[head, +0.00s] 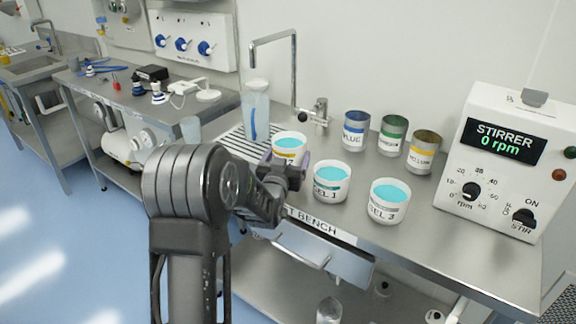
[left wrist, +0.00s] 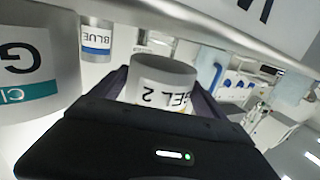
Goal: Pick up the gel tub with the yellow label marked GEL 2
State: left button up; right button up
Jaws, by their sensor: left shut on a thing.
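The GEL 2 tub (head: 289,142) is white with blue gel and a yellow label, partly hidden behind my gripper in the head view. My left gripper (head: 284,172) is shut on it, one finger on each side. In the left wrist view the GEL 2 tub (left wrist: 163,78) shows upside down between the fingers of the left gripper (left wrist: 160,95). I cannot tell whether its base touches the bench. The GEL 1 tub (head: 331,181) stands just right of it, and the GEL 3 tub (head: 388,201) farther right. My right gripper is not in view.
Cans with blue (head: 355,131), green (head: 391,135) and yellow (head: 423,152) labels stand behind the tubs on the steel bench (head: 430,205). A stirrer box (head: 500,160) is at the right. A clear tall vessel (head: 256,112) and a tap (head: 294,70) stand behind the gripper.

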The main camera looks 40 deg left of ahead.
pick_arm(q)
notch_tip(320, 180, up, 7)
jog(key=shift+f, duration=0.2)
dwell(0.6)
